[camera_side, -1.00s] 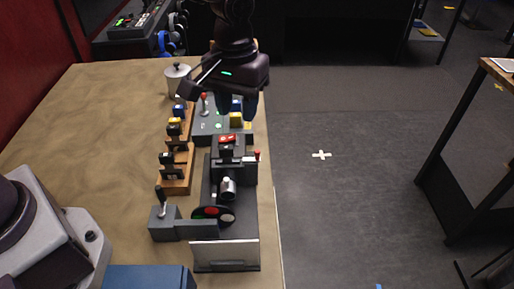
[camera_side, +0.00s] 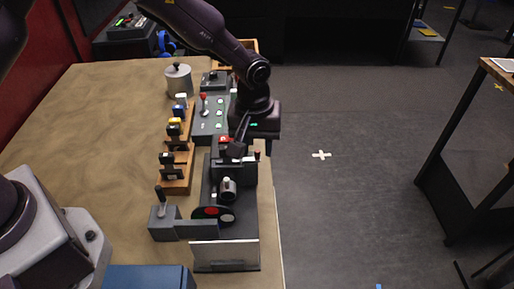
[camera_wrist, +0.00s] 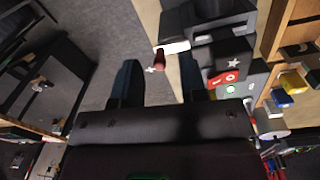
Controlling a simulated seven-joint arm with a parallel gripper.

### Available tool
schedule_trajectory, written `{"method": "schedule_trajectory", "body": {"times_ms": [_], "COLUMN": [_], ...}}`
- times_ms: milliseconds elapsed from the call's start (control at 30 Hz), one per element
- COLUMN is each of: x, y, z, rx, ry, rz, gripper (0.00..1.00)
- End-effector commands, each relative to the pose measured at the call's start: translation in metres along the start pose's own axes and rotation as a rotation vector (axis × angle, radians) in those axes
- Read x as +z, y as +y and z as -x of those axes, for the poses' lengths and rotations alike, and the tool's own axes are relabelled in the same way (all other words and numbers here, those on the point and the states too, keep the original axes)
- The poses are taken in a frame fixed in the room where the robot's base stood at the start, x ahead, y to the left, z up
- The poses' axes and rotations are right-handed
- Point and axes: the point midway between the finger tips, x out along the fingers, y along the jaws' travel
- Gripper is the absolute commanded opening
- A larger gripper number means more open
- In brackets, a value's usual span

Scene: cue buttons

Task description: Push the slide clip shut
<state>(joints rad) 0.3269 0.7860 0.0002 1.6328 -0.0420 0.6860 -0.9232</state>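A dark block assembly (camera_side: 232,172) stands near the table's right edge, with a red-tipped pin (camera_side: 257,155) at its right side. In the wrist view a dark red knob (camera_wrist: 160,60) sits beside a white strip (camera_wrist: 174,47) on a dark block. I cannot tell for sure which part is the slide clip. My gripper (camera_wrist: 159,68) is open and empty, with its two fingers apart and the red knob showing between their tips. In the side view my gripper (camera_side: 245,144) is just above the back of the block and hides part of it.
A grey panel (camera_side: 203,127) with a red-topped lever stands behind the block. Wooden racks (camera_side: 175,182) with coloured clips are to its left. A lever box (camera_side: 163,222) and a red button (camera_side: 211,211) are in front.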

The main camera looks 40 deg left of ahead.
Motion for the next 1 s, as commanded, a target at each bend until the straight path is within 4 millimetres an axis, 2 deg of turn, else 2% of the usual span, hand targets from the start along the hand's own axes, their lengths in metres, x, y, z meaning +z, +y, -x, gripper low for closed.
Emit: {"method": "schedule_trajectory", "body": {"times_ms": [167,467,633,867,1000], "x": [0.0,0.0,0.0,0.0,0.002], "y": [0.0,0.0,0.0,-0.002,-0.014], "z": [-0.014,-0.015,-0.015,-0.015,-0.014], "rx": [0.0,0.001,0.001,0.0,0.0], "ry": [0.0,0.0,0.0,0.0,0.0], "rz": [0.0,0.0,0.0,0.0,-0.001], "gripper": [0.39,0.39,0.0,0.0,0.0]}}
